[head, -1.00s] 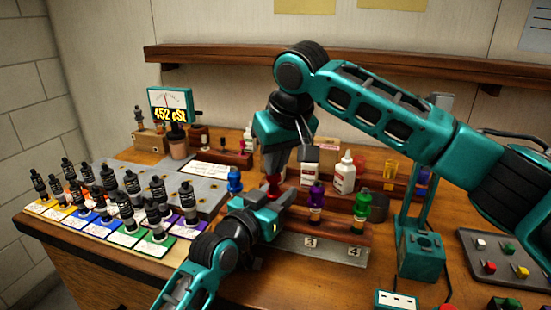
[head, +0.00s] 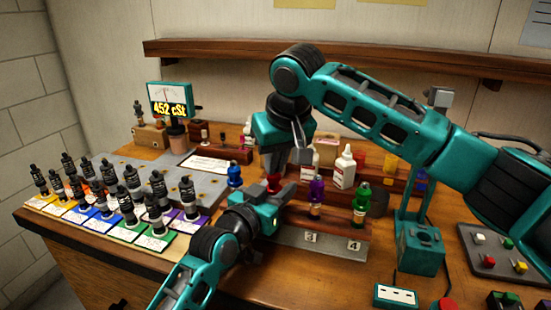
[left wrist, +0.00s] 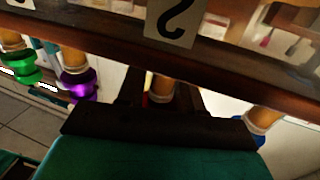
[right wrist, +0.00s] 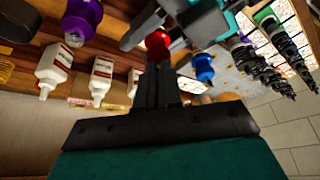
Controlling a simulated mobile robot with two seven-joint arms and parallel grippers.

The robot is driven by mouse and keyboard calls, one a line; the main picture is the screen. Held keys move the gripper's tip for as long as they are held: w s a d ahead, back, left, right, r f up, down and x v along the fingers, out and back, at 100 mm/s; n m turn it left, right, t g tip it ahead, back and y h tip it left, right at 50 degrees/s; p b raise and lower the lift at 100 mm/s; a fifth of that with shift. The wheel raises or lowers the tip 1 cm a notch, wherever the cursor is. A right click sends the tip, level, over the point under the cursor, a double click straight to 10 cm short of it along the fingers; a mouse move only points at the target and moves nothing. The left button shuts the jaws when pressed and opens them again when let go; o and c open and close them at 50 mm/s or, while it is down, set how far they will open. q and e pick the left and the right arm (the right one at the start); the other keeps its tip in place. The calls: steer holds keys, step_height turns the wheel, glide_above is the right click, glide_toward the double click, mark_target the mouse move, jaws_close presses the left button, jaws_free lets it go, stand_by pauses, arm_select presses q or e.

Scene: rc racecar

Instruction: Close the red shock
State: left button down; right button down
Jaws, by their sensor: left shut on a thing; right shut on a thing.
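The red shock stands in the wooden rack (head: 352,222) between the blue shock (head: 235,176) and the purple shock (head: 316,198). Its red cap (head: 273,183) shows between my two grippers; the right wrist view shows it too (right wrist: 158,44). My right gripper (head: 274,174) comes from above and is shut on the red cap. My left gripper (head: 277,197) comes in low from the front and is shut on the amber body (left wrist: 162,88) of the red shock. Most of the shock is hidden behind the grippers.
A green shock (head: 361,203) stands right of the purple one. White bottles (head: 345,168) stand behind the rack. Several black bottles on coloured cards (head: 155,242) fill the left. A meter (head: 172,101) reads 452 cSt. A teal press stand (head: 420,247) is at the right.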

steer(key=m, duration=0.1)
steer(key=m+h, duration=0.1)
steer(key=m, duration=0.1)
steer(key=m+h, duration=0.1)
steer(key=m, duration=0.1)
steer(key=shift+a, duration=0.3)
steer(key=m+h, duration=0.1)
steer(key=m, duration=0.4)
steer(key=shift+a+h, duration=0.2)
steer(key=shift+h, duration=0.2)
steer(key=m+h, duration=0.1)
steer(key=m, duration=0.2)
steer(key=m+g, duration=0.1)
steer(key=m, duration=0.2)
steer(key=shift+w+g+h, duration=0.15)
steer(key=shift+g+h, duration=0.15)
steer(key=shift+h, duration=0.1)
steer(key=shift+m+g, duration=0.5)
steer(key=shift+m, duration=0.8)
steer(key=c, duration=1.3)
jaws_free()
steer(key=shift+r, duration=2.2)
